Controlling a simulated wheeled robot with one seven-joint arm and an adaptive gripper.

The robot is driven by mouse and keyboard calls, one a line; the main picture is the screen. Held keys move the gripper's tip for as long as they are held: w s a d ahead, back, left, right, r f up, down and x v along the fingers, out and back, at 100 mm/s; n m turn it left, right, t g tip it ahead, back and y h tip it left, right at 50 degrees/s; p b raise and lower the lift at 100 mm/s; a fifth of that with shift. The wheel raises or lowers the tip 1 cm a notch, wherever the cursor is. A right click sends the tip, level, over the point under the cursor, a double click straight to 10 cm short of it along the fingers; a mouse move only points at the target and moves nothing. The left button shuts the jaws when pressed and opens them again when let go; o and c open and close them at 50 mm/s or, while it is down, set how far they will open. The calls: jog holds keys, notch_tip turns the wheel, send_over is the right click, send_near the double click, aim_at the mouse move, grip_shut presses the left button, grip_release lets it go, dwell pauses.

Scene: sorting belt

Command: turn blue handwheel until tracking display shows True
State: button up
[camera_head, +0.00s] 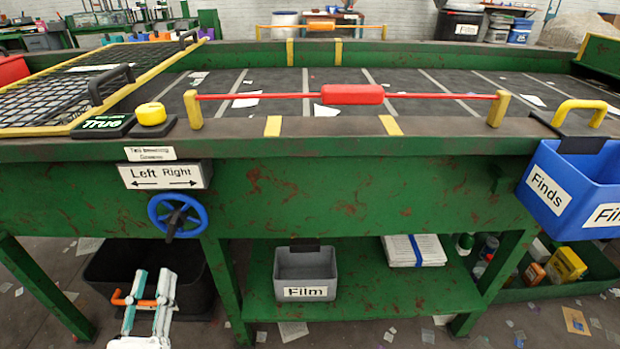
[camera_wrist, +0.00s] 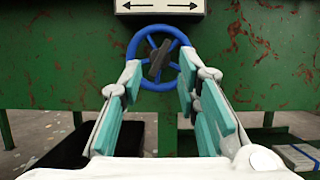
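The blue handwheel (camera_head: 177,217) is mounted on the green front panel of the belt table, below the white "Left Right" arrow sign (camera_head: 165,175). The small tracking display (camera_head: 103,124) on the table edge reads "True" in green letters. My gripper (camera_head: 150,274) is below and in front of the handwheel in the head view. In the wrist view my gripper (camera_wrist: 160,74) is open, its two teal-padded fingers apart and empty between. The handwheel (camera_wrist: 158,60) shows beyond and between the fingertips, with a dark hub. I cannot tell whether a fingertip touches its rim.
A yellow button (camera_head: 151,114) sits beside the display. A red bar (camera_head: 352,94) crosses above the belt edge. A blue "Finds" bin (camera_head: 571,190) hangs at right. A grey "Film" bin (camera_head: 305,272) is on the lower shelf. A dark bin (camera_head: 105,268) stands beneath the table.

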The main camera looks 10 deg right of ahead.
jog(key=d+r+m+g+h+p, duration=0.4)
jog(key=d+r+m+g+p, duration=0.2)
jog(key=d+r, duration=0.5)
jog(key=d+r+m+g+h+p, duration=0.5)
jog(key=d+r+m+g, duration=0.6)
jog(key=d, duration=0.7)
jog(key=shift+w+m+p, duration=0.3)
jog(key=shift+w+p, duration=0.05)
jog(key=shift+p, duration=0.5)
jog(key=shift+f, duration=0.1)
